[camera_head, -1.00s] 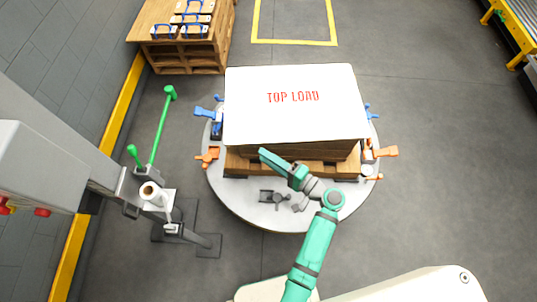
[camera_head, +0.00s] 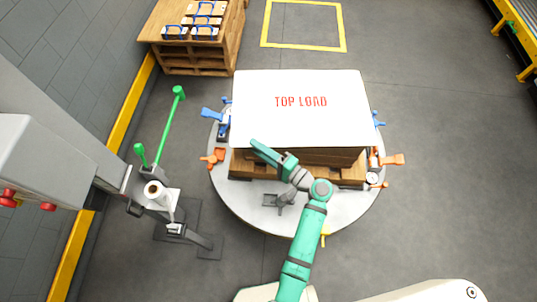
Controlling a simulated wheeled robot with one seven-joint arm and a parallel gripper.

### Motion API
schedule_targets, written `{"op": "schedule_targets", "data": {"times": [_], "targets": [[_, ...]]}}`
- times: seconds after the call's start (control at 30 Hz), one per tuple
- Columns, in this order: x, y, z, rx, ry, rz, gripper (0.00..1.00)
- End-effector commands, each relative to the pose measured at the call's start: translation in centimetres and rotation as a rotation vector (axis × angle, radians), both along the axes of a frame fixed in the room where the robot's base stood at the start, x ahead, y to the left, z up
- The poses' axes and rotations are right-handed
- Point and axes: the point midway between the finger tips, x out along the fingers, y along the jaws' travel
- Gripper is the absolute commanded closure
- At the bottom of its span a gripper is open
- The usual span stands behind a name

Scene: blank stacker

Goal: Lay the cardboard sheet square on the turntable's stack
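A white cardboard sheet (camera_head: 301,125) marked "TOP LOAD" in red lies over the brown stack (camera_head: 335,155), hiding its top. The stack is on a wooden pallet (camera_head: 243,166) on the round grey turntable (camera_head: 240,200). The sheet looks roughly in line with the stack, but its left edge seems to reach a little past it. I cannot tell whether it rests flat. My green gripper (camera_head: 272,153) is at the sheet's near edge, left of its middle. Its fingers are seen from above, and whether they grip the edge is hidden.
Blue clamps (camera_head: 212,114) and orange clamps (camera_head: 391,160) stand round the turntable's rim. A grey wrapping mast with a white film roll (camera_head: 155,193) and a green bar (camera_head: 163,130) stands at left. A pallet with boxes (camera_head: 190,50) is at the back left.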

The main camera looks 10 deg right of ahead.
Motion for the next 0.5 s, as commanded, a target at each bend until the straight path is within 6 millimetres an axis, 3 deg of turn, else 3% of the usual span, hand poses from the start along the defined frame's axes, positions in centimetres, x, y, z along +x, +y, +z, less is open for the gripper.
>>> {"op": "schedule_targets", "data": {"times": [0.2,0.5], "targets": [[2.2,1.9,0.0,0.001,-0.001,0.001,0.72],[3.2,2.7,0.0,0.000,0.000,-0.001,0.72]]}}
